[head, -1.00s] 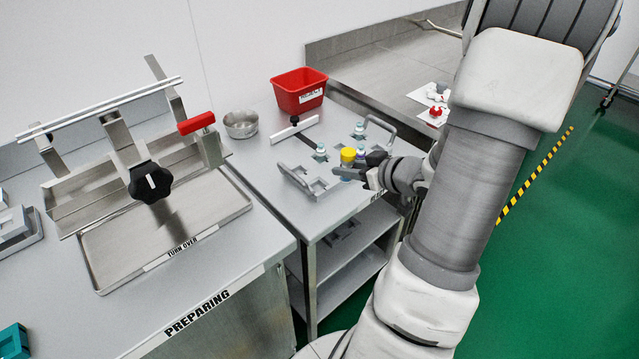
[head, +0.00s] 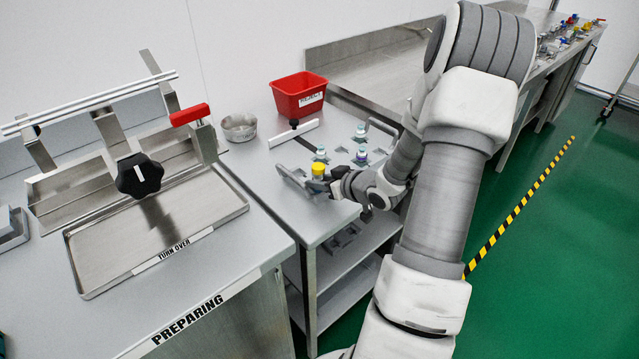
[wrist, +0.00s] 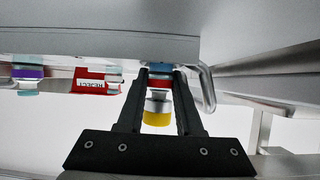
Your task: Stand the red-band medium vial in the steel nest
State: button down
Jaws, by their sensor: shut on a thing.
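My gripper (head: 328,184) is shut on the yellow-capped vial (head: 318,170), at the near left end of the steel nest (head: 292,178). In the wrist view, which is upside down, the red-band vial (wrist: 160,85) is between the fingers (wrist: 160,98). Its yellow cap points away from the table, and its bluish base is close to the table edge. It looks upright. I cannot tell whether its base touches the nest, as my fingers hide the lower part in the head view.
Other vials stand close by: a pale-capped one (head: 320,153), a purple-band one (head: 361,156) and one behind (head: 361,131). A raised handle (head: 382,128) is at the right.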

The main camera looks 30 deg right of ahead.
jog(key=shift+f, duration=0.1)
jog(key=c, duration=0.6)
grip_release()
jog(key=shift+o, duration=0.2)
jog(key=shift+s+d+r, duration=0.1)
jog(key=shift+s+r, duration=0.1)
jog(key=shift+r, duration=0.1)
jog(key=p+v, duration=0.3)
jog(key=v, duration=0.8)
jog(key=shift+s+r, duration=0.2)
